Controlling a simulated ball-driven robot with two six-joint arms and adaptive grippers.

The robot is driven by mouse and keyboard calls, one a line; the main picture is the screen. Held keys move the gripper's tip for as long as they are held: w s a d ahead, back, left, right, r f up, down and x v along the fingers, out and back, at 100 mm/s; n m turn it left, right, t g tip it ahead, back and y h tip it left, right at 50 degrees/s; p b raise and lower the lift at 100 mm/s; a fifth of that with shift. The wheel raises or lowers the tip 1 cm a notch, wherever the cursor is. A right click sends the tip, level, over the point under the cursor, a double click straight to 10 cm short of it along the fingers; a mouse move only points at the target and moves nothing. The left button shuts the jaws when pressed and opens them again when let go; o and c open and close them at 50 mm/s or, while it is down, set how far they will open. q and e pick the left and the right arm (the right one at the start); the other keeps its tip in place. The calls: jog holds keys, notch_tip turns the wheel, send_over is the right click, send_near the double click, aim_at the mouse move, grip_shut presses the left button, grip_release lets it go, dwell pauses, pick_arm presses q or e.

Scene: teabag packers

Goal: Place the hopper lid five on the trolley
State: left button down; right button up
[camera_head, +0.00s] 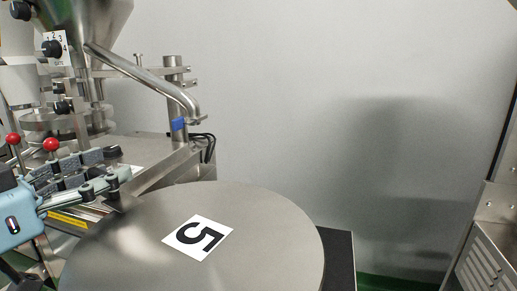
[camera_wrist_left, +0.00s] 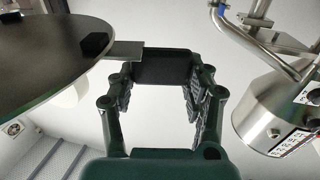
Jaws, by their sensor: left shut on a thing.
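Hopper lid five (camera_head: 275,225) is a large round metal disc with a white label reading 5, low in the middle of the head view. My left gripper (camera_head: 114,167) is at its upper left edge, shut on the lid's black grip. In the left wrist view the gripper (camera_wrist_left: 162,72) has this black grip between its fingertips, and a metal tab joins it to the lid (camera_wrist_left: 45,55) at the left. A dark flat surface (camera_head: 341,262), possibly the trolley top, shows beyond the lid's right edge. I cannot tell whether the lid touches it. My right gripper is out of view.
A packing machine with a metal hopper (camera_head: 85,15) and a slanted pipe (camera_head: 145,75) stands at the left, behind the gripper. A metal cabinet with vents (camera_head: 485,265) stands at the right edge. The pale wall (camera_head: 330,80) behind is bare.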

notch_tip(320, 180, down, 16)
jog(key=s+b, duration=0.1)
jog(key=b, duration=1.3)
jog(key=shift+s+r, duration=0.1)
